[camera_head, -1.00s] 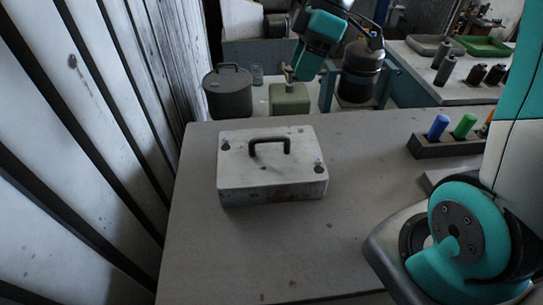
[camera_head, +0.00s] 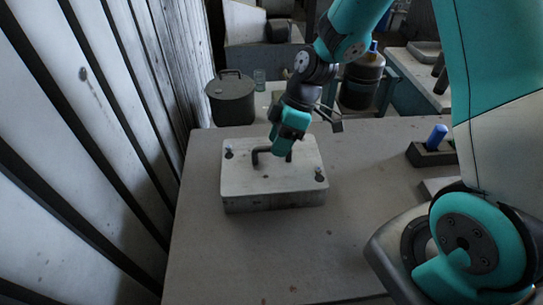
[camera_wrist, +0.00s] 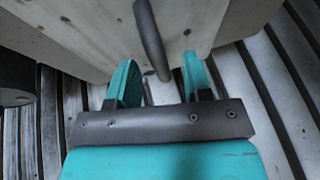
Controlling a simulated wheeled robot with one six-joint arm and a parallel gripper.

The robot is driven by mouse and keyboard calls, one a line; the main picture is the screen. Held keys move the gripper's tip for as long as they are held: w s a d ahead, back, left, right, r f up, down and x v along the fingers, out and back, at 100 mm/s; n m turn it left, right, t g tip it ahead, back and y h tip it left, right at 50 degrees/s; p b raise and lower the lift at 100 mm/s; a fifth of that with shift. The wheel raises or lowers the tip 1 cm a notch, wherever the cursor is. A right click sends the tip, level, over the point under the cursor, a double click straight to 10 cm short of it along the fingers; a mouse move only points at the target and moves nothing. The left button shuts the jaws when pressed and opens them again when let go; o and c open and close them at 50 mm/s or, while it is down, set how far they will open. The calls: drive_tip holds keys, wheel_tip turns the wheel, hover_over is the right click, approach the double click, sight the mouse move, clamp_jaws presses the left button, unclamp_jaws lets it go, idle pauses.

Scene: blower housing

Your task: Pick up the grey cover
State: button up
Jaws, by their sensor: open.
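The grey cover (camera_head: 245,178) is a flat, worn plate with a dark arched handle (camera_head: 256,153), sitting on top of the block-shaped housing (camera_head: 275,202) on the table. My gripper (camera_head: 285,150) hangs just above the cover at the right end of the handle and hides part of it. In the wrist view my gripper (camera_wrist: 158,65) has its two teal fingers apart. The handle (camera_wrist: 150,35) shows in the gap between them, in front of the cover (camera_wrist: 95,25). I cannot tell whether the fingers are around the handle or still above it.
The grey table (camera_head: 220,260) is clear around the housing. A rack (camera_head: 430,155) with a blue cylinder (camera_head: 438,136) stands at right. A lidded pot (camera_head: 231,100) stands behind the table. A ribbed wall (camera_head: 90,150) runs along the left.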

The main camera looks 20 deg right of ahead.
drive_tip(key=shift+x, duration=1.1)
clamp_jaws()
wheel_tip(320, 180, up, 28)
drive_tip(key=p, duration=0.5)
drive_tip(key=shift+p, duration=0.35)
